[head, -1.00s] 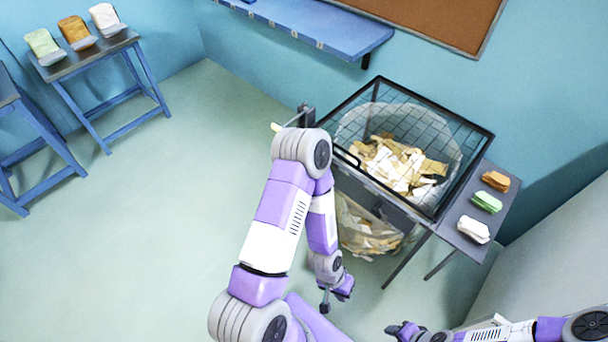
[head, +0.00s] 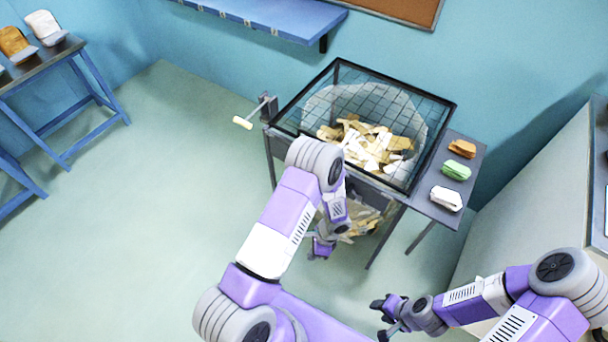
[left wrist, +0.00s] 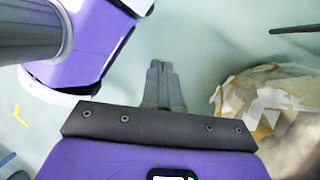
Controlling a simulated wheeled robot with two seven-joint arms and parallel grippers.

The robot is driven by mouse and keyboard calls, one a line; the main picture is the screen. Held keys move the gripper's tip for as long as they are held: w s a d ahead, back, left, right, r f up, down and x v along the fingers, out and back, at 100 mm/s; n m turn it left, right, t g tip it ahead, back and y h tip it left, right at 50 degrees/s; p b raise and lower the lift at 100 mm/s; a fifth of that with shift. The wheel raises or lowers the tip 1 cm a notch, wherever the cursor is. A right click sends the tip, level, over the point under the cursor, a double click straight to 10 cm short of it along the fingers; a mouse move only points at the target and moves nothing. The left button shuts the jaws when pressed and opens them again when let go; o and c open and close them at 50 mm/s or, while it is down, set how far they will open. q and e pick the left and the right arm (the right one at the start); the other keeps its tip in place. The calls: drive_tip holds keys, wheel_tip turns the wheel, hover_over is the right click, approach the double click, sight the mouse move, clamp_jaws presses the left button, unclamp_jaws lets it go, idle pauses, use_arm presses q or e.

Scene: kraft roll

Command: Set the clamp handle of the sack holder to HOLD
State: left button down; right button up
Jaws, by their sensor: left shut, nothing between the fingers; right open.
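The sack holder (head: 290,108) is a dark frame with a wire-mesh top over a clear sack of paper scraps. Its clamp handle (head: 243,122) is a lever with a pale grip, sticking out to the left from a dark bracket at the holder's left corner. My left gripper (head: 318,250) is low in front of the holder, below and right of the handle and apart from it. In the left wrist view its fingers (left wrist: 160,85) are together and empty. My right gripper (head: 385,318) is open at the bottom, well away from the holder. Any HOLD marking is too small to read.
A side shelf (head: 418,205) on the holder's right carries brown, green and white bundles. A blue table (head: 40,65) stands at the far left, and a blue wall shelf (head: 270,15) hangs behind. The floor left of the handle is clear.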

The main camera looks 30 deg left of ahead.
use_arm(q)
drive_tip(key=w+a+r+m+t+y, duration=0.2)
drive_tip(key=w+r+m+y, duration=0.1)
drive_tip(key=w, duration=0.4)
drive_tip(key=w+a+r+m+t+y+b, duration=0.1)
drive_tip(key=w+a+r+m+t+y, duration=0.1)
drive_tip(key=w, duration=0.4)
drive_tip(key=w+a+r+m+t+y, duration=0.2)
drive_tip(key=w+a+r+m+y, duration=0.1)
drive_tip(key=w+r+y, duration=0.3)
drive_tip(key=shift+w+r+m+t, duration=0.25)
drive_tip(key=shift+w+m+t, duration=0.2)
drive_tip(key=shift+w, duration=0.35)
drive_tip(key=shift+a, duration=0.1)
drive_tip(key=b+x, duration=0.2)
drive_tip(key=x, duration=0.8)
drive_tip(key=shift+b, duration=0.3)
drive_tip(key=shift+r, duration=0.1)
